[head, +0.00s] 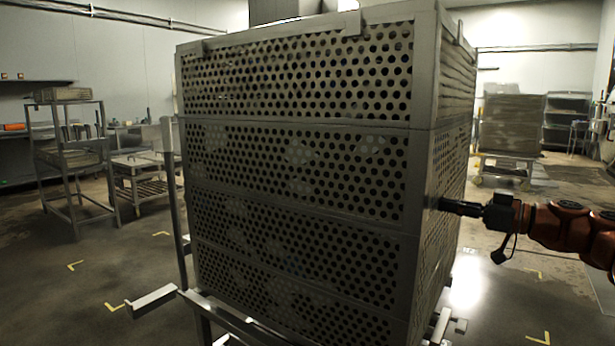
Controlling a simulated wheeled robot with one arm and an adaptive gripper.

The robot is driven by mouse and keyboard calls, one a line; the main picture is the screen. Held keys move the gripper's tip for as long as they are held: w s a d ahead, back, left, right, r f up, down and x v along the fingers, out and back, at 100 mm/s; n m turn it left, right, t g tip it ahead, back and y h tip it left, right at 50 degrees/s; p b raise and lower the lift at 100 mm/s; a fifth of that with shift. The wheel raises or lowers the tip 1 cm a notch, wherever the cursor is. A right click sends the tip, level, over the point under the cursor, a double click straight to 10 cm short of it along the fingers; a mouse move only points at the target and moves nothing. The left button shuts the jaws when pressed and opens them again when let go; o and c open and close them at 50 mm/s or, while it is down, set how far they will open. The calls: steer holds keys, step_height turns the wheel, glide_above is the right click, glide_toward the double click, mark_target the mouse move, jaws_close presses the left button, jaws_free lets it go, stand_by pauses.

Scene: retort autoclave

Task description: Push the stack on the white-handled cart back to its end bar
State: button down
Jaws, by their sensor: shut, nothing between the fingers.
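The stack (300,210) is several grey perforated metal baskets piled upright in the head view, filling the middle of the picture. It stands on a cart (235,322) whose metal frame shows below it. An upright bar (178,210) rises along the stack's left side. No white handle can be made out for certain. My gripper (442,204) is shut and empty, at the stack's right side near the front corner edge. Its tip is at or very close to the side face; I cannot tell whether it touches. The stack's far side is hidden.
A metal rack (70,160) and a low slatted cart (140,180) stand at the left. Another loaded cart (508,130) stands at the back right. A pale plate (152,299) juts out at the lower left. Floor with yellow marks is open on both sides.

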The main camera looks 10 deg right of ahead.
mark_target(436, 203)
steer(key=shift+w+a, duration=0.15)
steer(key=shift+a, duration=0.15)
steer(key=shift+b+x, duration=0.3)
steer(key=shift+x, duration=1)
steer(key=shift+w+a, duration=0.4)
steer(key=shift+a, duration=0.1)
steer(key=b+v, duration=0.2)
steer(key=v, duration=0.5)
stand_by(0.6)
